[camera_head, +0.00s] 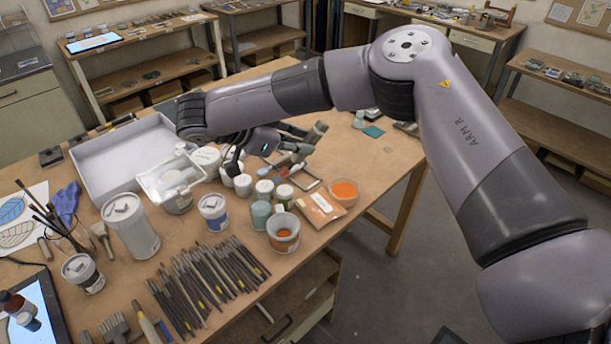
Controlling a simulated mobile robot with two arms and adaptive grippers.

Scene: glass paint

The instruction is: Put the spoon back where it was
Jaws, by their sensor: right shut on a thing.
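My right arm comes in from the right and reaches over the table. Its gripper (237,153) is low over the white jars behind the middle of the workbench (340,246). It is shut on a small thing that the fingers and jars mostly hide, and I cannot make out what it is. I cannot pick out a spoon for sure. An orange-filled bowl (343,188) and a cup with orange paint (283,238) stand to the right of and in front of the gripper. My left gripper is not in view.
Jars crowd the space under the gripper. A clear container (158,178) and a grey tray (122,155) are to its left. Several brushes (205,283) lie in front, near a tall canister (130,228). The right end of the bench has some bare wood.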

